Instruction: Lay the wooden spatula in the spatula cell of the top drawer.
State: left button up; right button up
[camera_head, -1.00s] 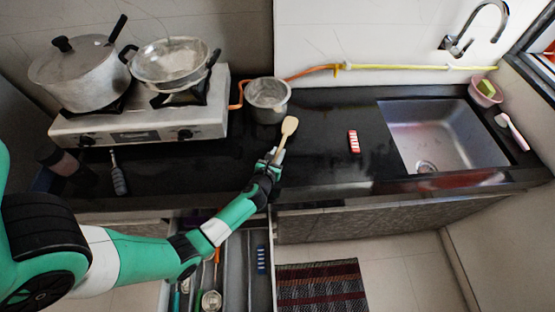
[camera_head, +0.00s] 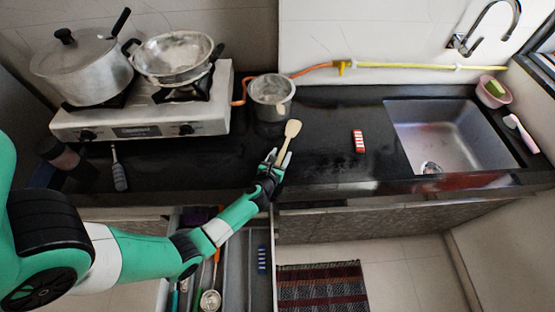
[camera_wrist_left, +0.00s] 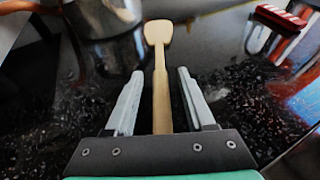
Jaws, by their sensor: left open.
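The wooden spatula (camera_head: 289,135) lies on the black counter, its pale head pointing away from me and its handle towards my left gripper (camera_head: 278,158). In the left wrist view the spatula's handle (camera_wrist_left: 161,95) runs between the two fingers of my left gripper (camera_wrist_left: 160,85), with a gap on both sides. The gripper is open around the handle. The open top drawer (camera_head: 270,285) is below the counter, under my left arm, which hides part of it. A narrow part of the drawer holds a blue item (camera_head: 262,259). My right gripper is not in view.
A steel pot (camera_head: 271,98) stands just behind the spatula. A red-and-white item (camera_head: 358,141) lies to the right, before the sink (camera_head: 447,140). The stove (camera_head: 140,115) with two pans is at left. A ladle (camera_head: 210,299) lies in the drawer.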

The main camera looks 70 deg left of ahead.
pick_arm(q)
jog(key=p+v, duration=0.3)
jog(key=v, duration=0.9)
jog(key=shift+r, duration=0.1)
